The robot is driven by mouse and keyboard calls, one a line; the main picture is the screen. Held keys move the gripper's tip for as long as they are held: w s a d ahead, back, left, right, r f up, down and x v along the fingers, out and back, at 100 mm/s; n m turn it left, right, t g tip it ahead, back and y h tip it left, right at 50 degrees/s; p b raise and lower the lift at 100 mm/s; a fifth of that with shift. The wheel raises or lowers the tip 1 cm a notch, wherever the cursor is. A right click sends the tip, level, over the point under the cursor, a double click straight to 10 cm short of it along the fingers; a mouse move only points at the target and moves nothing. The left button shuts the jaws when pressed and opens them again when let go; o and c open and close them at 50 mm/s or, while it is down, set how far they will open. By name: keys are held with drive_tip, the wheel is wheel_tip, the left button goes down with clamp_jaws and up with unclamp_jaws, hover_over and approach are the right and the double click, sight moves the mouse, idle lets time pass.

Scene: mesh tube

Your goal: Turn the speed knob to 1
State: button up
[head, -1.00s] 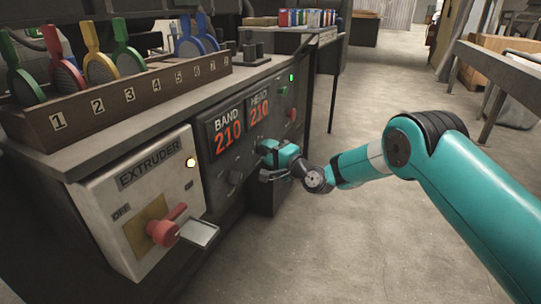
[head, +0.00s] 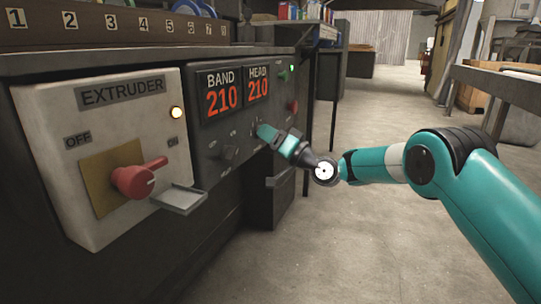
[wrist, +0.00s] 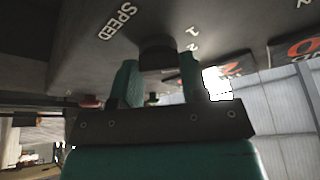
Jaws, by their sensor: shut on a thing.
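The dark speed knob (wrist: 157,45) is on the underside-looking panel face in the wrist view, beside the white word SPEED (wrist: 118,22). The numerals 1 (wrist: 191,31) and 2 (wrist: 193,45) are printed to its right. My gripper (wrist: 158,62) has one teal finger on each side of the knob and is shut on it. In the head view my gripper (head: 261,131) reaches the dark control panel (head: 212,165), below the HEAD display. The held knob is mostly hidden there. I cannot tell which number its pointer faces.
Another dark knob (head: 228,153) sits to the left of my gripper. The white EXTRUDER box (head: 60,150) stands at left, its red handle (head: 138,180) turned toward ON, with a grey plate (head: 178,198) jutting out. The floor (head: 330,240) at right is clear.

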drive_tip(key=shift+n+g+y+b, duration=0.55)
drive_tip(key=shift+n+g+b, duration=0.1)
drive_tip(key=shift+n+b, duration=0.9)
drive_tip(key=shift+n+g+y+b, duration=0.6)
drive_tip(key=shift+n+b, duration=0.7)
drive_tip(key=shift+n, duration=0.45)
drive_tip(key=shift+r, duration=0.1)
drive_tip(key=o, duration=0.9)
drive_tip(key=shift+g, duration=0.25)
